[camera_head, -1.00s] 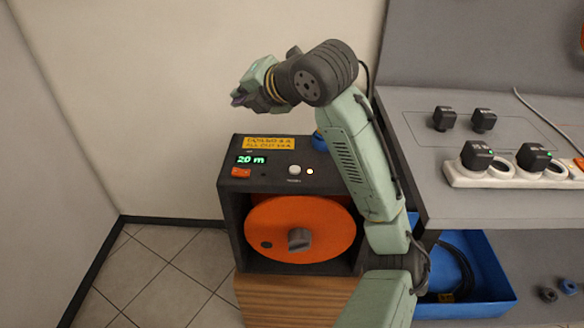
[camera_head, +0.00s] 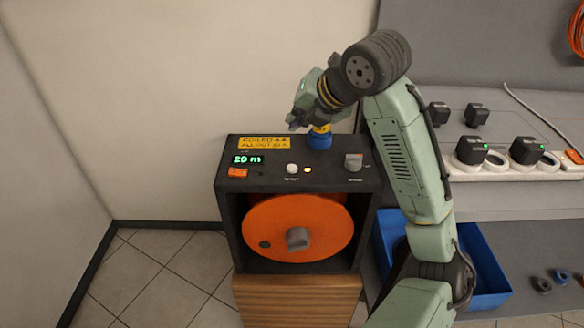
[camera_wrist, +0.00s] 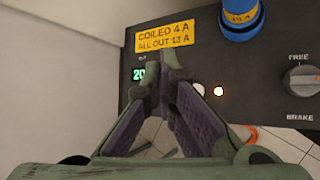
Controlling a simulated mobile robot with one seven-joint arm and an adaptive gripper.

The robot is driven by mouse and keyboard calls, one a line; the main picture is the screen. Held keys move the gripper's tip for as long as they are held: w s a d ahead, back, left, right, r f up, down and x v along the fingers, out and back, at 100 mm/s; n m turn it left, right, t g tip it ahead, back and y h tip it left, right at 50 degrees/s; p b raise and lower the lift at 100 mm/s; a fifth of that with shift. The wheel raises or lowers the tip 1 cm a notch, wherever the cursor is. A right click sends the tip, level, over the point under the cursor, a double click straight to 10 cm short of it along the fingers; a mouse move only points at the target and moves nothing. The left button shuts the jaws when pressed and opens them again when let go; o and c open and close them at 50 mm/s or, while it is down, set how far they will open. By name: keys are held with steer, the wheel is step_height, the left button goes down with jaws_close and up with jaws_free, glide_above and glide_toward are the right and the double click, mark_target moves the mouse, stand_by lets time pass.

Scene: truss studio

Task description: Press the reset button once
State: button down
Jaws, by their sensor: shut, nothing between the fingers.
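The reel box (camera_head: 225,205) is dark, with controls on its top panel. A round white button (camera_head: 292,168) with a small label beneath, too blurred to read surely, sits mid-panel beside a small lit lamp (camera_head: 308,170). In the wrist view the white button (camera_wrist: 198,89) shows just right of the fingers, and the lamp (camera_wrist: 219,91) is farther right. My gripper (camera_head: 294,122) is shut and empty, above the back edge of the panel and apart from the button. The fingertips (camera_wrist: 166,58) meet in front of the panel in the wrist view.
A green display (camera_head: 248,159), an orange switch (camera_head: 237,172), a blue connector (camera_head: 320,140) and a grey knob (camera_head: 353,162) share the panel. An orange reel (camera_head: 290,215) sits inside. A bench with a power strip (camera_head: 500,172) and a blue bin (camera_head: 490,285) stand right.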

mark_target(296, 167)
step_height(296, 167, down, 8)
steer(key=b, duration=0.6)
steer(key=shift+f, duration=0.2)
stand_by(1.0)
steer(key=shift+f+b, duration=0.4)
steer(key=shift+b, duration=0.05)
steer(key=shift+f+b, duration=0.4)
steer(key=shift+f, duration=0.05)
stand_by(0.4)
stand_by(0.4)
steer(key=shift+r+p, duration=0.6)
steer(key=shift+r, duration=0.25)
steer(key=shift+r+p, duration=1.9)
steer(key=shift+r, duration=0.7)
